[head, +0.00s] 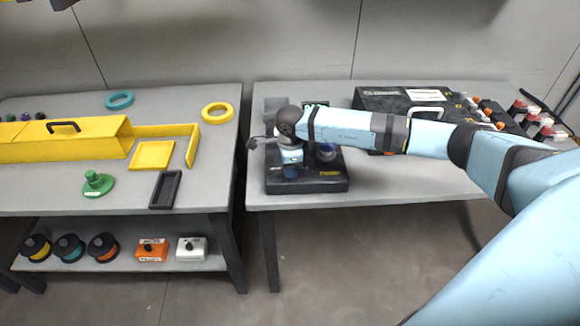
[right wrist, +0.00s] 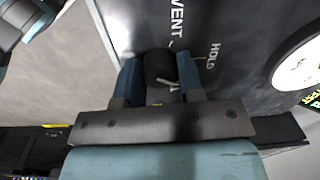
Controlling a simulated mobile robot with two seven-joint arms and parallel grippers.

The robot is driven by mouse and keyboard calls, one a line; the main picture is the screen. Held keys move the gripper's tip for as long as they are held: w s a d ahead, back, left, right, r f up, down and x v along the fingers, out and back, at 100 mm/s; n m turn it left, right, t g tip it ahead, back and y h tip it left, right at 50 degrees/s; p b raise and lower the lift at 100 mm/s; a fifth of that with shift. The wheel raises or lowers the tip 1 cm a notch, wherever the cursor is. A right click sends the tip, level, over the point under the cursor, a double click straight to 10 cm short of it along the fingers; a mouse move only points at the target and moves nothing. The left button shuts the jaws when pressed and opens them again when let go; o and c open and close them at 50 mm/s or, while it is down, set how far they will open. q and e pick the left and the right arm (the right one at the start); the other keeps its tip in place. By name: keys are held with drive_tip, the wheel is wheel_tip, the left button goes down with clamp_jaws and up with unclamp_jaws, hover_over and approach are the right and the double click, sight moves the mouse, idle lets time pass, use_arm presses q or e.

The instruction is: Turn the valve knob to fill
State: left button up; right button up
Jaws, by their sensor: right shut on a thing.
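The black valve knob (right wrist: 158,66) stands on a dark panel between the two blue fingers of my right gripper (right wrist: 158,82) in the right wrist view. The gripper is shut on the knob. The panel reads VENT above the knob and HOLD to its upper right. A short white mark shows beside the knob's lower right, and a third label there is mostly hidden by the gripper. In the head view my right gripper (head: 291,172) reaches down onto the black valve box (head: 320,186), and the knob is hidden. My left gripper is not in view.
A round white gauge (right wrist: 300,62) lies right of the knob. A black case (head: 380,100) with a handle stands on the right table behind my right arm. The left table bears a yellow box (head: 60,148), rings and trays. The right table's front strip (head: 400,187) is clear.

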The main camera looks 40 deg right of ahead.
drive_tip(key=m, duration=0.5)
drive_tip(key=shift+m, duration=0.3)
idle(0.4)
drive_tip(key=o, duration=0.9)
wheel_tip(320, 180, up, 14)
drive_tip(key=shift+s+a+f, duration=0.1)
drive_tip(key=shift+a, duration=0.05)
